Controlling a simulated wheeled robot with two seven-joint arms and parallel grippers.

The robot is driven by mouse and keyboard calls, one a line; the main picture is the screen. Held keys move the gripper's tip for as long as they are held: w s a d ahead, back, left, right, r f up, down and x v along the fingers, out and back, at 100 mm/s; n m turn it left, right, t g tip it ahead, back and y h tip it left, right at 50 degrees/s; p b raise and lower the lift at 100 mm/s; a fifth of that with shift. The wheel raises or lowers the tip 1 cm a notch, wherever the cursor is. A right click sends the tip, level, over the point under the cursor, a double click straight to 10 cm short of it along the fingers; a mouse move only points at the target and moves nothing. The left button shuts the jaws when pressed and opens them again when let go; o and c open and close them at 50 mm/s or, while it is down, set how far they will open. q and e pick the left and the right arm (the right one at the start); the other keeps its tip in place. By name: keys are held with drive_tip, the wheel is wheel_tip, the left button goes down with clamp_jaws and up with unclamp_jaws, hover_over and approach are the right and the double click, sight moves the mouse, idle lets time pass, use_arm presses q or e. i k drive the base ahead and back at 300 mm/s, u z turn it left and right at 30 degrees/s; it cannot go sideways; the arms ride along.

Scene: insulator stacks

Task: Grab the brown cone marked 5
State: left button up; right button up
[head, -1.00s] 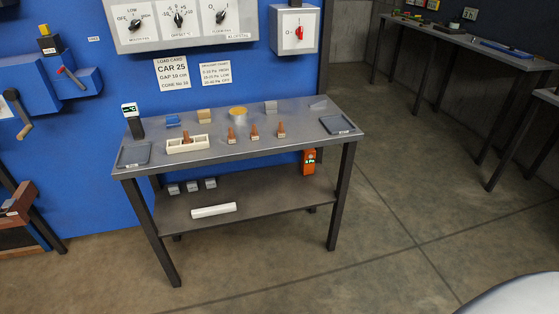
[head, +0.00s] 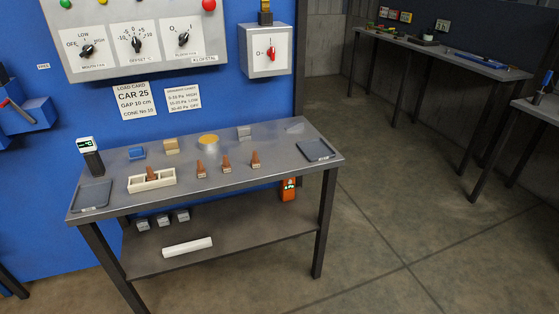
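Several small brown cones are on the grey table (head: 255,178). Three stand in a row at its middle: a left one (head: 201,169), a middle one (head: 227,164) and a right one (head: 255,159). Another brown cone (head: 152,174) stands in the cream box (head: 165,184) at the left. The cones have small pale labels or bases, but the numbers are too small to read, so I cannot tell which is marked 5. Neither of my grippers is in view.
Dark trays lie at the table's left (head: 92,195) and right (head: 316,150) ends. A yellow-topped round item (head: 208,141), a tan block (head: 171,146) and a blue item (head: 137,153) stand behind the cones. A lower shelf (head: 230,244) holds a white bar (head: 188,247). Floor in front is clear.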

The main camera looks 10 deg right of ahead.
sight(255, 163)
drive_tip(key=z, duration=0.05)
drive_tip(key=i, duration=0.95)
drive_tip(key=u, duration=0.5)
